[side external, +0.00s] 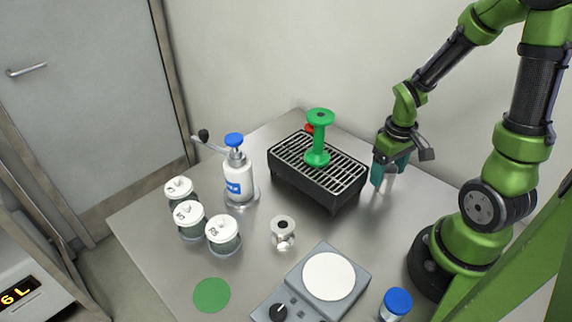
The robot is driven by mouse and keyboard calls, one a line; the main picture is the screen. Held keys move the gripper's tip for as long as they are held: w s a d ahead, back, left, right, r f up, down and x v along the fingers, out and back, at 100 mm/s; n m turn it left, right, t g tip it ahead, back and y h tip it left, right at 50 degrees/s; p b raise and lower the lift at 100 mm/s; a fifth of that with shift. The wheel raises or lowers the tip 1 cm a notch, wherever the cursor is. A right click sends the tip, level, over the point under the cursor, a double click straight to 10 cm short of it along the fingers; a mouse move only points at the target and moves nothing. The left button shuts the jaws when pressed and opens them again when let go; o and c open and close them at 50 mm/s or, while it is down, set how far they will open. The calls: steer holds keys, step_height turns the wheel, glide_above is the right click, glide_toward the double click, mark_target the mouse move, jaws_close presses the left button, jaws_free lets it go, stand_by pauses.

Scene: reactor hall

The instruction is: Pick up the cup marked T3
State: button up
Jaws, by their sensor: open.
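Three glass cups with white lids stand close together at the left of the table: a back one (178,188), a middle one (189,218) and a front one (223,234). Each lid carries small dark marks, too small to read surely, so I cannot tell which cup is T3. My gripper (383,186) points down at the right, beside the right end of the black grill box, well away from the cups. Its jaws are open, and I see nothing held between them.
Between lie the black grill box (316,192) with a green spool (318,138) on it, a blue-topped bottle (238,180) with a side handle, and a small metal piece (282,238). A scale (328,276), blue-capped jar (397,302) and green disc (212,295) are in front.

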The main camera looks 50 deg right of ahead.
steer(key=shift+f, duration=0.9)
steer(key=c, duration=1.1)
